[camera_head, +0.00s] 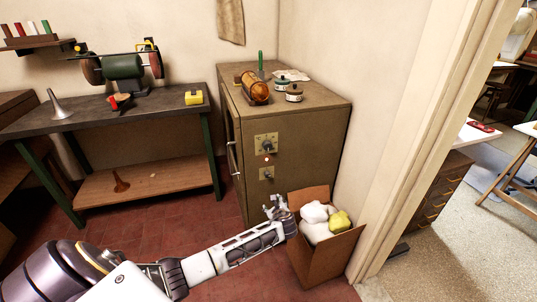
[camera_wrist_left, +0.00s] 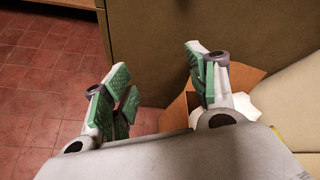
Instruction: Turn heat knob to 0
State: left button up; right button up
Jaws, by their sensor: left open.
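The heat knob (camera_head: 267,146) is the upper dark knob on a brass-coloured plate on the side of the brown metal cabinet (camera_head: 308,150). A second, smaller knob plate (camera_head: 266,173) sits below it. The knob's exact setting is too small to read. My left gripper (camera_head: 276,205) is open and empty, low in front of the cabinet, below both knobs and beside the cardboard box. In the left wrist view its open fingers (camera_wrist_left: 160,92) show with green pads, and the cabinet's lower side (camera_wrist_left: 180,40) lies beyond them; no knob shows there. My right gripper is not in view.
A cardboard box (camera_head: 325,258) with white and yellow cloths (camera_head: 316,212) stands on the floor against the cabinet. Jars (camera_head: 293,94) and a wooden roller (camera_head: 255,88) lie on the cabinet top. A workbench (camera_head: 150,105) with a grinder (camera_head: 123,68) stands left. Red floor tiles are clear between them.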

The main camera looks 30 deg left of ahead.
pick_arm(q)
jog(key=w+r+m+t+y+b, duration=0.2)
jog(key=w+r+y+b, duration=0.15)
jog(key=r, duration=0.75)
jog(key=m+y+b, duration=0.1)
jog(key=y+b, duration=0.1)
jog(key=b, duration=0.3)
send_near(268, 147)
jog(key=v, duration=0.4)
jog(key=shift+s+f+t, duration=0.1)
jog(key=shift+f+t, duration=0.2)
jog(key=shift+t, duration=0.1)
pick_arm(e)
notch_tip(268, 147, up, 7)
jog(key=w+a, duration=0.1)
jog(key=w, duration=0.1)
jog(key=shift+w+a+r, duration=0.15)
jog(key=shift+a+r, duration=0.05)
pick_arm(q)
jog(key=shift+a, duration=0.1)
